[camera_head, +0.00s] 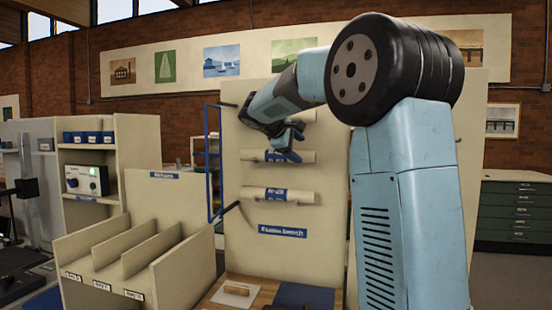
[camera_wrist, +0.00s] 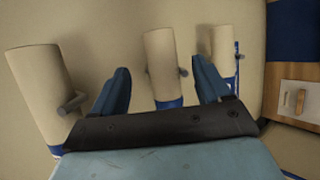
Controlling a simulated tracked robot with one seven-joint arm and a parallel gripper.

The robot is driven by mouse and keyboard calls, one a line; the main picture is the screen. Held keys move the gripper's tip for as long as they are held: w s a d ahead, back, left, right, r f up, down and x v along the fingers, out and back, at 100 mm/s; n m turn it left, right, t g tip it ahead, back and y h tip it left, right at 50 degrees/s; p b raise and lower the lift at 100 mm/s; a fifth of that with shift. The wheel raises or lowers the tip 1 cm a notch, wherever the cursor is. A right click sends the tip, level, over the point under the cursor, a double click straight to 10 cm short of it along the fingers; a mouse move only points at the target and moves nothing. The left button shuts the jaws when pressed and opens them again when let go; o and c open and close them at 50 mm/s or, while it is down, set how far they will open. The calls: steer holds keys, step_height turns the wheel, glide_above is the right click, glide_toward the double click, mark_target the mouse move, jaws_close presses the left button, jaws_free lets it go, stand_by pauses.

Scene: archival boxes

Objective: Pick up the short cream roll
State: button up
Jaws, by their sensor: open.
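Several cream rolls with blue labels rest on pegs on a cream upright panel (camera_head: 235,232). In the head view, the middle roll (camera_head: 308,157) is partly hidden by my gripper (camera_head: 296,141), and the lower roll (camera_head: 250,193) is clear. The upper roll (camera_head: 306,115) is partly covered by my arm. The rolls look alike in length there, so I cannot tell which is the short one. In the wrist view, my gripper (camera_wrist: 160,65) is open and empty. The middle roll (camera_wrist: 160,50) lies between its fingers, apart from both, with other rolls left (camera_wrist: 38,80) and right (camera_wrist: 223,48).
Metal pegs (camera_wrist: 72,102) stick out beside the rolls. A blue frame (camera_head: 208,165) stands at the panel's left edge. A cream divided rack (camera_head: 130,250) stands left.

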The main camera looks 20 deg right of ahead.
mark_target(303, 154)
steer(key=shift+x, duration=3)
steer(key=shift+a+f, duration=0.15)
steer(key=shift+c, duration=0.2)
steer(key=c, duration=1.2)
